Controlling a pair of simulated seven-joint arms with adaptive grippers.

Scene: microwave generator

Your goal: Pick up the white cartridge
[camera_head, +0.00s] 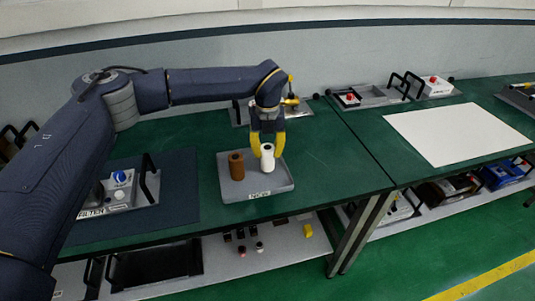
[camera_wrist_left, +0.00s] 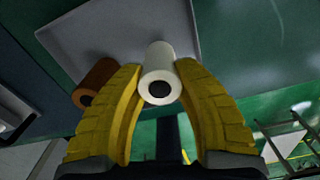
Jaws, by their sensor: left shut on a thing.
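The white cartridge (camera_head: 267,159) is a small upright cylinder with a dark hole in its top. It is at the right part of a grey tray (camera_head: 262,193) labelled "NEW". My left gripper (camera_head: 267,152) reaches down from above with yellow fingers and is shut on the white cartridge. In the left wrist view, the white cartridge (camera_wrist_left: 160,70) sits between the two yellow fingers (camera_wrist_left: 160,95). I cannot tell whether its base touches the tray. A brown cartridge (camera_head: 237,166) stands to its left on the tray, and it also shows in the left wrist view (camera_wrist_left: 94,82). My right gripper is not in view.
A filter box (camera_head: 124,190) with a blue knob and black handles stands at the left on a dark mat. A white sheet (camera_head: 455,133) lies on the right table. Grey trays with black handles stand at the back. The green table right of the NEW tray is clear.

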